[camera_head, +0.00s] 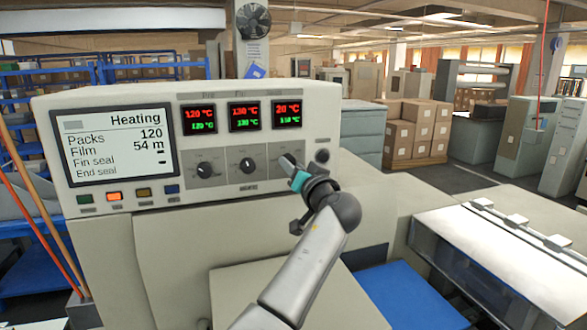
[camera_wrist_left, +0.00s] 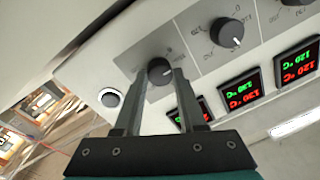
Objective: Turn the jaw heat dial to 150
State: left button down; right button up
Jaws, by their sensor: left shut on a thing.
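The jaw heat dial (camera_wrist_left: 160,70) is a black round knob on a grey plate, the rightmost of three dials on the cream control panel (camera_head: 327,110) in the head view. There my left gripper (camera_head: 289,161) covers most of it. In the left wrist view the two fingers of my left gripper (camera_wrist_left: 159,76) are closed on the sides of this knob. The display above it (camera_head: 287,115) reads 20 °C in red and about 110 °C in green, small and blurred. The dial's pointer and scale are hard to read. My right gripper is not in view.
The other two dials (camera_head: 204,169) (camera_head: 248,165) sit to the left, under displays at about 120 and 130. A dark round button (camera_head: 322,156) is just right of the gripper. A large screen (camera_head: 115,145) reads "Heating". A clear-covered unit (camera_head: 480,245) stands at right.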

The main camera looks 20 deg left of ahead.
pick_arm(q)
jog(key=m+p, duration=0.3)
jog(key=m, duration=1.1)
jog(key=m+t+h+p, duration=0.1)
jog(key=m+p, duration=0.3)
jog(key=m, duration=1.1)
jog(key=shift+s+a+r+m+h+p, duration=0.1)
jog(key=shift+a+m+h+p, duration=0.05)
jog(key=shift+m+h+p, duration=0.15)
jog(key=shift+c, duration=2.4)
grip_release()
jog(key=shift+s, duration=0.1)
